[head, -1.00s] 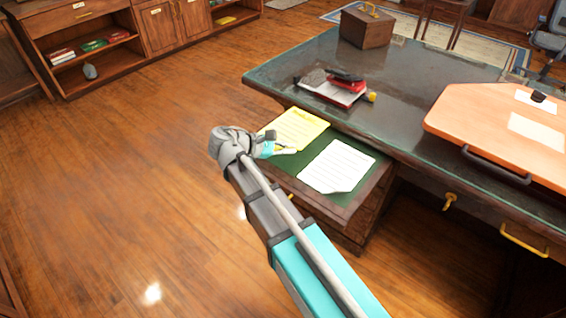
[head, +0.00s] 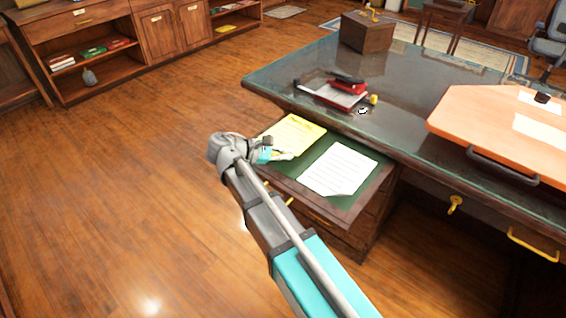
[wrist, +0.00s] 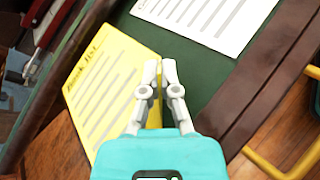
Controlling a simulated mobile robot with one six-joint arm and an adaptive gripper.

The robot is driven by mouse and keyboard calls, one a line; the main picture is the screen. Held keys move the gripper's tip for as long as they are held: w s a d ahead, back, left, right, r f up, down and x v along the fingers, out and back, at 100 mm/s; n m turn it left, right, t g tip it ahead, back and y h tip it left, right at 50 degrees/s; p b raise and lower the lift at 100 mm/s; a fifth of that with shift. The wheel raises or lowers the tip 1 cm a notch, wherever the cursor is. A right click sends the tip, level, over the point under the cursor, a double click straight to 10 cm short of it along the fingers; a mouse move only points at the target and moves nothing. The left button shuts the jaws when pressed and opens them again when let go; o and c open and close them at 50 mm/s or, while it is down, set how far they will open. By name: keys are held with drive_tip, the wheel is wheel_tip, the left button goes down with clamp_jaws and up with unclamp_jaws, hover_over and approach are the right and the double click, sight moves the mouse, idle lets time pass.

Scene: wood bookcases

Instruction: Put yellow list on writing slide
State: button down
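The yellow list (head: 296,133) lies at or just over the left part of the green-topped writing slide (head: 318,172), which is pulled out from the desk. In the wrist view the yellow list (wrist: 112,75) reaches past the slide's left edge, with floor beside it. I cannot tell whether it touches the surface. My gripper (head: 284,155) is at the list's near right edge. In the wrist view my gripper (wrist: 159,68) has its fingertips nearly together at that edge, seemingly pinching the paper. My fingers hide part of the edge.
A white sheet (head: 339,168) lies on the right part of the slide. The desktop (head: 400,110) behind holds a red stapler (head: 347,85), a wooden box (head: 367,32) and an orange board (head: 500,125). Brass handles (head: 455,204) stick out at the front. Open floor lies left.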

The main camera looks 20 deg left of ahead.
drive_tip(key=shift+f+b, duration=0.8)
drive_tip(key=shift+f, duration=0.3)
drive_tip(key=shift+f, duration=0.2)
drive_tip(key=c, duration=1.1)
unclamp_jaws()
drive_tip(key=shift+r, duration=0.1)
drive_tip(key=shift+r, duration=0.1)
drive_tip(key=shift+r, duration=0.15)
drive_tip(key=p+v, duration=0.4)
drive_tip(key=v, duration=0.8)
